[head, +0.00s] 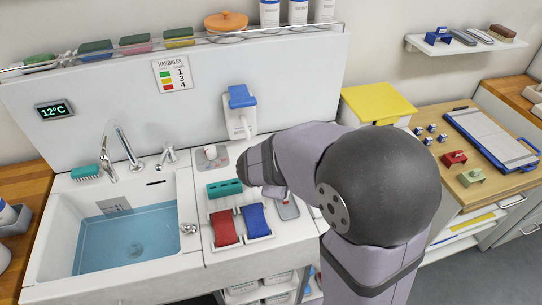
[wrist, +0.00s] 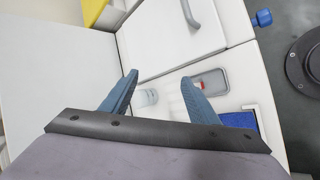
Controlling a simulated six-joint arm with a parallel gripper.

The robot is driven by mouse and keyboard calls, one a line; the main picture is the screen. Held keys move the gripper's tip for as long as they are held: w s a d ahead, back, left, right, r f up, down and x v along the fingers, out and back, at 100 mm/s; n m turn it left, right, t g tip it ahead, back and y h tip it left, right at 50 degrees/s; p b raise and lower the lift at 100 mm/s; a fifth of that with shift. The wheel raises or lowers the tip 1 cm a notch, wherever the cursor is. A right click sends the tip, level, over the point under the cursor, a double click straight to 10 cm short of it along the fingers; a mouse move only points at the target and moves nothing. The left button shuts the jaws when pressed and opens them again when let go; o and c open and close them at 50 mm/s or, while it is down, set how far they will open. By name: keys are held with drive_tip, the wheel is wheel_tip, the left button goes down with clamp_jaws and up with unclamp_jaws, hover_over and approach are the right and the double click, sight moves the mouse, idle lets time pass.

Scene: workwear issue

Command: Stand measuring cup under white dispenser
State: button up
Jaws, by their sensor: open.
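The white dispenser (head: 240,120) with a blue top hangs on the white back panel, left of my arm in the head view. A clear cup (wrist: 148,97), which looks like the measuring cup, stands on the white counter in the wrist view. In the head view my arm hides it. My gripper (wrist: 160,77) is open, with its two blue-grey fingers apart. In the wrist view the cup shows between them, nearer the left finger; I cannot tell how far below the fingers it is. In the head view the fingers are mostly hidden.
A grey tray (wrist: 210,80) with a red-marked item lies beside the cup. Red (head: 225,227) and blue (head: 256,219) cloths and a teal block (head: 224,188) are near. A sink (head: 75,250) with water is at left, a yellow-lidded box (head: 379,101) at right.

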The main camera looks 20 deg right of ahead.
drive_tip(key=w+a+f+n+t+b, duration=0.1)
drive_tip(key=w+f+n+b, duration=0.1)
drive_tip(key=w+f+n, duration=0.1)
drive_tip(key=w+a+f+n+t+h+b, duration=0.1)
drive_tip(key=w+a+f+n+b, duration=0.1)
drive_tip(key=w+f+n, duration=0.2)
drive_tip(key=w+a+f+n+t+h+b, duration=0.1)
drive_tip(key=w+f+n+b, duration=0.1)
drive_tip(key=w+n, duration=0.5)
drive_tip(key=shift+w+a+f+n+t+b, duration=0.1)
drive_tip(key=shift+f+n+t+b, duration=0.1)
drive_tip(key=shift+f+n, duration=0.3)
drive_tip(key=shift+w+a+f+n+t+b, duration=0.1)
drive_tip(key=shift+f+n+t, duration=0.15)
drive_tip(key=shift+n, duration=0.45)
drive_tip(key=shift+w+a+f+n, duration=0.2)
drive_tip(key=shift+w+n, duration=0.15)
drive_tip(key=shift+n, duration=0.15)
drive_tip(key=shift+d+p+x, duration=0.25)
drive_tip(key=shift+p+x, duration=1.4)
drive_tip(key=shift+x, duration=1.5)
drive_tip(key=shift+w+d+f, duration=0.1)
drive_tip(key=shift+w+d, duration=0.15)
drive_tip(key=shift+w, duration=0.05)
drive_tip(key=c, duration=0.8)
